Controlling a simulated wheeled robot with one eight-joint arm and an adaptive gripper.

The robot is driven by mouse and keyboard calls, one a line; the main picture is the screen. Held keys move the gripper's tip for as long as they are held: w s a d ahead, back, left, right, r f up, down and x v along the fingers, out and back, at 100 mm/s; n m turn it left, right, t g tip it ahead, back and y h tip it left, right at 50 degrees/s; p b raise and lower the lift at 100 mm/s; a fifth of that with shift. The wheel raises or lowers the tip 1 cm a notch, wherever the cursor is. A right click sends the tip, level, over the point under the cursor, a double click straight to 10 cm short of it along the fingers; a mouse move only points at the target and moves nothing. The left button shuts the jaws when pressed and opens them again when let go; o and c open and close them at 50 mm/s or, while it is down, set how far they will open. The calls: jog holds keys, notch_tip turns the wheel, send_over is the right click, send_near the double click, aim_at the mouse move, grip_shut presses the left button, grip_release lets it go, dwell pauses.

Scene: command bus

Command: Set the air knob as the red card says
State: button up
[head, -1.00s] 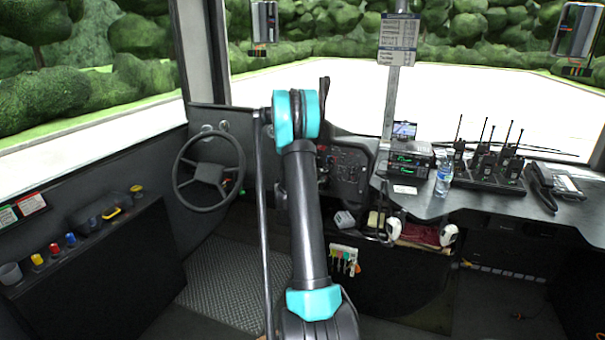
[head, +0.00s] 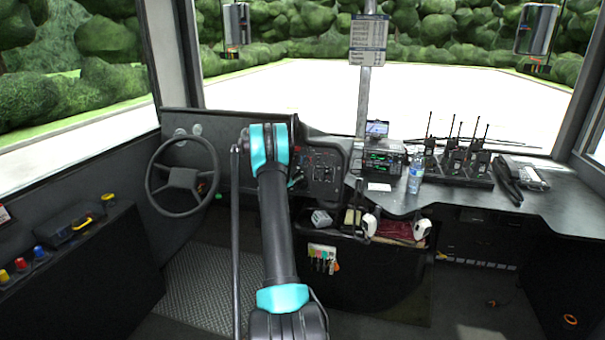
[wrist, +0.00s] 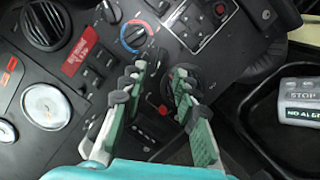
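In the wrist view, the red card (wrist: 80,55) with white lettering, too small to read surely, is fixed on the dark dashboard panel. To its right is a round knob with a blue and red ring (wrist: 133,36). A black round knob (wrist: 183,86) sits lower right, partly hidden behind my right finger. I cannot tell from the lettering which knob is the air knob. My gripper (wrist: 160,72) is open, its grey and green fingers apart over the panel, the right fingertip overlapping the black knob. Whether it touches is unclear. In the head view, my arm mostly hides the gripper beside the dashboard panel (head: 326,172).
Switch rows and a red button (wrist: 163,110) surround the knobs. The steering wheel (head: 182,178) stands left of my arm; a bottle (head: 415,175) and radios (head: 465,160) are right.

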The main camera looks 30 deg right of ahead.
aim_at(304, 171)
jog(key=x, duration=0.6)
jog(key=shift+w+d, duration=0.1)
jog(key=shift+d, duration=0.2)
grip_shut()
